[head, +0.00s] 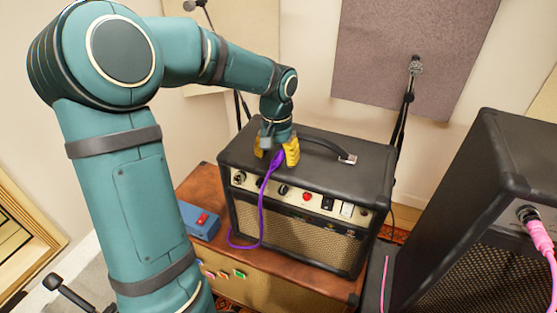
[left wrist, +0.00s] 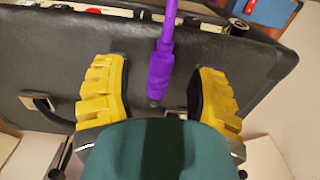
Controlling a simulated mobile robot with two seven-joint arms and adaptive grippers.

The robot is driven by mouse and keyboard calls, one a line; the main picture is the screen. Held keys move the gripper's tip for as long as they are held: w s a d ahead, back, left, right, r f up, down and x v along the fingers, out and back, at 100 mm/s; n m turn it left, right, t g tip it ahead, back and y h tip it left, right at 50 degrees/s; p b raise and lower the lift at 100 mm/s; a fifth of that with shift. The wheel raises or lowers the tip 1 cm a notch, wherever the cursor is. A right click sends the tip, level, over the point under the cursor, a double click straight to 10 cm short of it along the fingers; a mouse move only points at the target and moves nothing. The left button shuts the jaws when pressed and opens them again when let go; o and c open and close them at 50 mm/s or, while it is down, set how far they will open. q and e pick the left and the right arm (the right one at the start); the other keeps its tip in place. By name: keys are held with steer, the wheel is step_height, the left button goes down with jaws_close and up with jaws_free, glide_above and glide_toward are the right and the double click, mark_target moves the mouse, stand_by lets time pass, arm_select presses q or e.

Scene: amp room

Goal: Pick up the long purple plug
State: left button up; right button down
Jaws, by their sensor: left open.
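The long purple plug (left wrist: 161,70) lies on the top of the black amplifier, between my left gripper's fingers in the left wrist view. In the head view the plug (head: 277,159) is at the amplifier's front top edge, with its purple cable (head: 260,212) hanging down the front. My left gripper (head: 278,152) has yellow fingers and is over that edge; it also shows in the left wrist view (left wrist: 160,95). It is open, with a gap on both sides of the plug. The plug's tip is partly hidden near the gripper body. My right gripper is not in view.
The black amplifier (head: 345,182) has a handle on top and a knob panel in front. It stands on a brown cabinet (head: 190,184) with a blue pedal box (head: 200,219). A larger black speaker (head: 490,160) with a pink plug (head: 528,214) stands at right. A microphone stand (head: 404,110) is behind.

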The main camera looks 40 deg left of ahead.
arm_select(q)
steer(key=shift+f, duration=0.7)
jaws_close()
steer(key=shift+r, duration=0.1)
